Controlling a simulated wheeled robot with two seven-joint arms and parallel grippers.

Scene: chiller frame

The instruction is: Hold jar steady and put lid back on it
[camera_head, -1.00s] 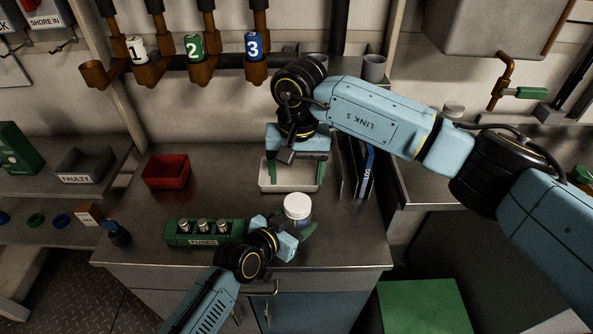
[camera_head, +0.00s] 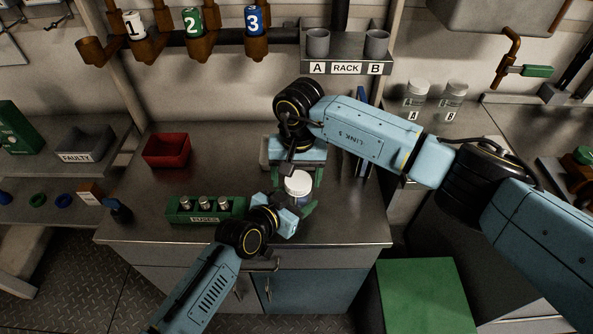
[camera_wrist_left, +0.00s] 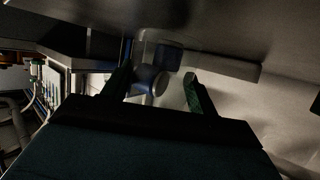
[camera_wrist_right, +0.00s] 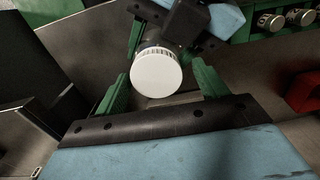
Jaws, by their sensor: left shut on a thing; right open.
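The jar (camera_head: 297,199) is clear with blue inside and stands upright near the front of the bench. Its white round lid (camera_head: 298,181) sits on its top; whether it is fully seated I cannot tell. My left gripper (camera_head: 297,214) is shut on the jar from the front. In the left wrist view the jar (camera_wrist_left: 158,70) shows between the fingers. My right gripper (camera_head: 300,183) is open and comes in from behind the jar. In the right wrist view the lid (camera_wrist_right: 156,72) lies between its spread fingers (camera_wrist_right: 158,88), with a gap at each side.
A green fuse holder (camera_head: 206,209) stands left of the jar, with a red bin (camera_head: 166,150) behind it. The rack (camera_head: 346,67) holds two grey cups at the back. The bench between red bin and arms is clear.

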